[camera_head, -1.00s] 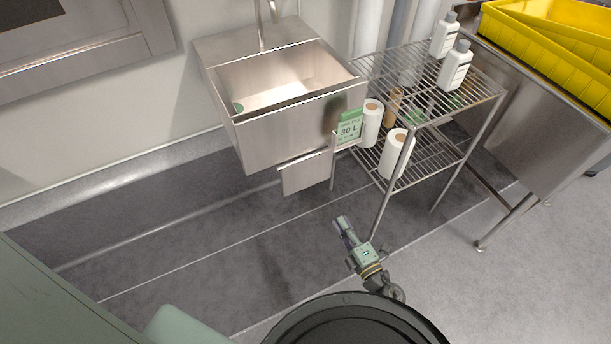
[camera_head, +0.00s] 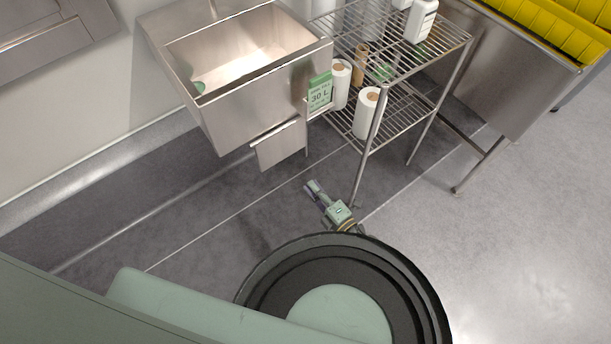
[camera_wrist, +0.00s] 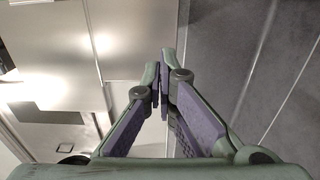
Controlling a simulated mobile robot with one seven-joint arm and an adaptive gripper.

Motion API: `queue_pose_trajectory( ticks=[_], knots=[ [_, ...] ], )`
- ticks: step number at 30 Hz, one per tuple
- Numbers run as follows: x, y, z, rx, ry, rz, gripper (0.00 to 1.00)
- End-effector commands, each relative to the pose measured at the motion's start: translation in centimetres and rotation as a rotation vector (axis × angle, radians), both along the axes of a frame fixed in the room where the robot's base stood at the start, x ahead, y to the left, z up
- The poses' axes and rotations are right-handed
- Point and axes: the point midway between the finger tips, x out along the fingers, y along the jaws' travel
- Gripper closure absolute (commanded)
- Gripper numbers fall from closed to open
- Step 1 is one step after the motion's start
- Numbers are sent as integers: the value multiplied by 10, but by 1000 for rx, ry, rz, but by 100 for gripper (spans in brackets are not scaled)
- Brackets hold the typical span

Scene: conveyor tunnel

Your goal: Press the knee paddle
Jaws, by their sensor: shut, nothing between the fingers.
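The knee paddle (camera_head: 280,146) is a flat steel plate hanging below the front of the steel sink (camera_head: 262,112). My gripper (camera_head: 309,187) shows in the head view just below and right of the paddle, with floor visible between them. In the wrist view my gripper (camera_wrist: 160,70) is shut, its green fingers with purple pads meeting at the tips, holding nothing. A smooth steel panel (camera_wrist: 130,40) fills the area beyond the fingertips there; I cannot tell for certain whether it is the paddle. No contact with the paddle is visible.
A wire rack (camera_head: 400,120) with paper rolls (camera_head: 366,112) and white bottles (camera_head: 421,20) stands right of the sink. A green sign (camera_head: 319,92) reading 30 L is at the sink's right front. A steel table with yellow crates (camera_head: 545,32) is at right. Dark floor below the sink is clear.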

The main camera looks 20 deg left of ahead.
Motion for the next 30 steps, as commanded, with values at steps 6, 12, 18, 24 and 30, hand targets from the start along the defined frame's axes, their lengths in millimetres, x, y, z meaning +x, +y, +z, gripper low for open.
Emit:
queue_pose_trajectory(
  ticks=[6,12,18,24,30],
  knots=[
    [27,36,0,2,-3,4,100],
    [53,69,-1,1,-2,3,100],
    [71,92,-1,0,-1,2,100],
    [77,100,-1,1,1,1,100],
    [78,100,0,1,1,1,100]
  ],
)
